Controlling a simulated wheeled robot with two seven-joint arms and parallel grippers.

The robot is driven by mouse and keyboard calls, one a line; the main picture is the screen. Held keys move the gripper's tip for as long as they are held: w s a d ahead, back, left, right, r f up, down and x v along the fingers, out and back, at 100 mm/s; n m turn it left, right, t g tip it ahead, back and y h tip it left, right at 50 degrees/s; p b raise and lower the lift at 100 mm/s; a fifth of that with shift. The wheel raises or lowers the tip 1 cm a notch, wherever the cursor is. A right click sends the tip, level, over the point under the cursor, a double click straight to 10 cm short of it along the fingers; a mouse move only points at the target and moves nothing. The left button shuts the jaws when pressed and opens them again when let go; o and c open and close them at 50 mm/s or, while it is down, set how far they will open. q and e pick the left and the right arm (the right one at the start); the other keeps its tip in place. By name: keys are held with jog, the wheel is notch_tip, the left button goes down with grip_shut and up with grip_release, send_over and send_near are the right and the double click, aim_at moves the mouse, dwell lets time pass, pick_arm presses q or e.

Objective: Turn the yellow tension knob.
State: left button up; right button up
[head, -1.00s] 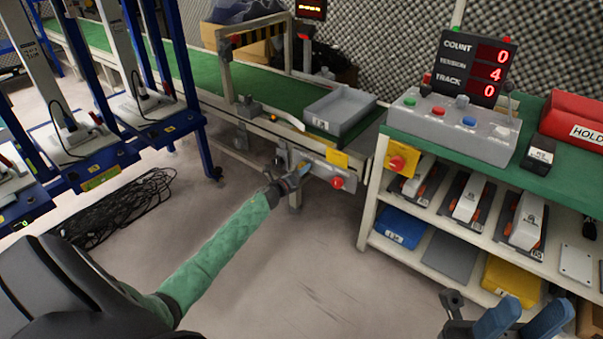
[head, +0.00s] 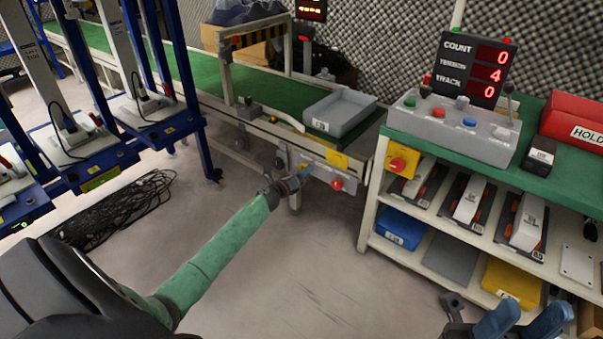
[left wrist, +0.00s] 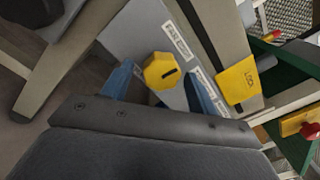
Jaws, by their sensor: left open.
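The yellow tension knob (left wrist: 162,71) shows in the left wrist view, with a dark slot mark on its face, on a grey panel with white labels. My left gripper (left wrist: 158,80) is open, with one blue finger on each side of the knob. I cannot tell whether either finger touches it. In the head view my left gripper (head: 300,175) is at the conveyor's side panel and mostly hides the knob. My right gripper (head: 522,318) is at the bottom right of the head view, its blue fingers apart and empty.
A yellow lock plate (left wrist: 240,82) is close to the right of the knob. A red knob (head: 337,184) is on the same side panel. A grey tray (head: 340,112) sits on the conveyor. The shelved bench (head: 440,262) stands to the right. Black cables (head: 120,205) lie on the floor.

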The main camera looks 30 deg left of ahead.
pick_arm(q)
jog(key=s+p, duration=0.1)
jog(key=s, duration=0.6)
jog(key=shift+s+a+p, duration=0.35)
jog(key=shift+f, duration=0.1)
dwell(0.4)
